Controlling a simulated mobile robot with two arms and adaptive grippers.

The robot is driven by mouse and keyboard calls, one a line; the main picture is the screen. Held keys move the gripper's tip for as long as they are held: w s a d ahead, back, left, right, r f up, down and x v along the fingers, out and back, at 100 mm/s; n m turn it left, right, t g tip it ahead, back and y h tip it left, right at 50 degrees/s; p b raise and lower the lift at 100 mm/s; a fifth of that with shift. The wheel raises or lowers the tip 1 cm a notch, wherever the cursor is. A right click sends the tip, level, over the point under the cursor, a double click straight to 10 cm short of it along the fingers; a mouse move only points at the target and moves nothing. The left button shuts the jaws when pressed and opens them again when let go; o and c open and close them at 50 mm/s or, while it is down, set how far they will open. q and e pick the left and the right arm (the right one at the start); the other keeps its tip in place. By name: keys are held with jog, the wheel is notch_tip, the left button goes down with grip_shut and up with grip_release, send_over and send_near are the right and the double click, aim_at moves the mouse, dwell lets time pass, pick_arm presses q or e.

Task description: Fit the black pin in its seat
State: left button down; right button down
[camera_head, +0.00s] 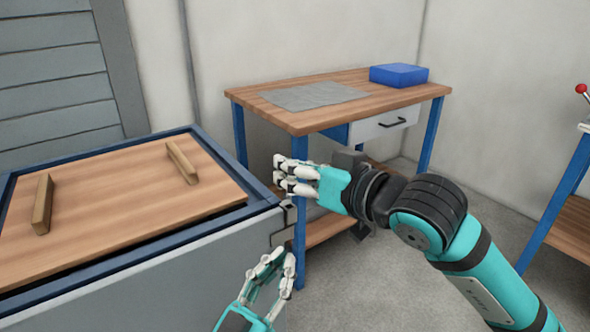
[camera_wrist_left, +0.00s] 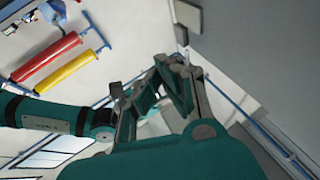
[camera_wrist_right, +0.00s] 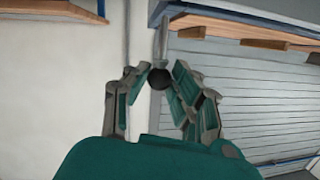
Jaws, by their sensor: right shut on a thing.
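My right gripper (camera_head: 280,174) is held in the air just above the near right corner of the wood-topped chest, its fingers pointing left. In the right wrist view its fingers (camera_wrist_right: 162,80) close around a dark round end, which I take for the black pin (camera_wrist_right: 159,78). The rest of the pin is hard to make out. My left gripper (camera_head: 283,257) is lower, beside the chest's right end, with its fingers apart and nothing visible between them. A metal hasp-like bracket (camera_head: 289,208) sits at the chest's corner and may be the seat; I cannot tell for sure.
The chest lid (camera_head: 110,205) has two wooden handles. A workbench (camera_head: 345,97) behind bears a grey mat (camera_head: 313,97) and a blue box (camera_head: 398,75). Another bench (camera_head: 575,215) stands at the far right. The floor between the benches is clear.

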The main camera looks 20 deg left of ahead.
pick_arm(q)
jog(key=shift+s+r+t+h+b, duration=0.2)
jog(key=shift+s+r+t, duration=0.35)
jog(key=shift+r, duration=0.25)
jog(key=shift+s+r+t+h+b, duration=0.1)
jog(key=shift+s+r+t+b, duration=0.1)
jog(key=shift+s+r+t, duration=0.4)
jog(key=shift+w+r, duration=0.2)
jog(key=shift+s+r+t, duration=0.15)
jog(key=shift+s+t, duration=0.05)
jog(key=shift+t, duration=0.05)
jog(key=shift+s+a+r+t+h, duration=0.1)
jog(key=shift+s+r+t+h, duration=0.2)
jog(key=shift+s+r+h, duration=0.15)
jog(key=shift+r, duration=0.1)
jog(key=shift+s+a+r+t+b, duration=0.1)
jog(key=shift+s+r+t+b, duration=0.4)
jog(key=shift+s+t, duration=0.25)
dwell(0.7)
